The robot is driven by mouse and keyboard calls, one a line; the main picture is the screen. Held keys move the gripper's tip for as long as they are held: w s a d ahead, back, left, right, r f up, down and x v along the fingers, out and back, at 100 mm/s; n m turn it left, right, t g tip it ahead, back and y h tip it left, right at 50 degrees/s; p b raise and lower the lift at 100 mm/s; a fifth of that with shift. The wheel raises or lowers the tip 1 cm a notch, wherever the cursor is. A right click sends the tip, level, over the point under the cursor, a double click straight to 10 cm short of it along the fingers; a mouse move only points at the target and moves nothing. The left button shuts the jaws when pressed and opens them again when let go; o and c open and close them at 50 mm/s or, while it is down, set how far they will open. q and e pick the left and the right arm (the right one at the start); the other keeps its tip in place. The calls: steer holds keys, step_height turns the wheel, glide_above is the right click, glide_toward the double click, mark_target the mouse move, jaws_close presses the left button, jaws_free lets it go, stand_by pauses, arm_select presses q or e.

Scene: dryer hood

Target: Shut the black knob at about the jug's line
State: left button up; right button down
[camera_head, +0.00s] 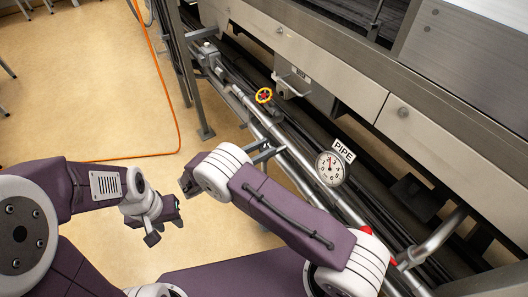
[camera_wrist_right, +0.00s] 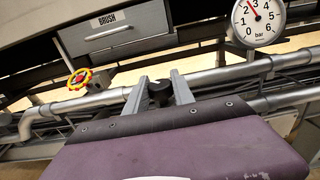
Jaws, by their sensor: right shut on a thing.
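A black knob (camera_wrist_right: 158,92) on the grey pipe shows in the right wrist view. My right gripper (camera_wrist_right: 160,88) has one grey finger on each side of it and is shut on it. The fingers cover part of the knob. In the head view my right arm reaches to the pipes, and I cannot make out the knob there. My left gripper (camera_head: 165,224) is over the bare floor at lower left, open and empty, away from the pipes. A round gauge (camera_head: 330,168) stands by a sign reading PIPE (camera_head: 343,150). I see no jug.
A yellow and red handwheel (camera_head: 264,96) sits further along the pipes, left of the knob in the wrist view. A drawer-like box marked BRUSH (camera_wrist_right: 115,30) hangs behind. An orange hose (camera_head: 163,80) lies on the floor. The floor at left is mostly clear.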

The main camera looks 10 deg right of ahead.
steer(key=m+g+b, duration=0.1)
steer(key=m+g, duration=0.1)
steer(key=g, duration=0.1)
steer(key=shift+f+h+b, duration=0.2)
steer(key=shift+h+b, duration=0.2)
steer(key=shift+r+m+g+b, duration=0.15)
steer(key=shift+m+g+b, duration=0.4)
steer(key=shift+g, duration=0.25)
steer(key=shift+r, duration=0.1)
steer(key=c, duration=1.1)
jaws_free()
steer(key=shift+o, duration=0.2)
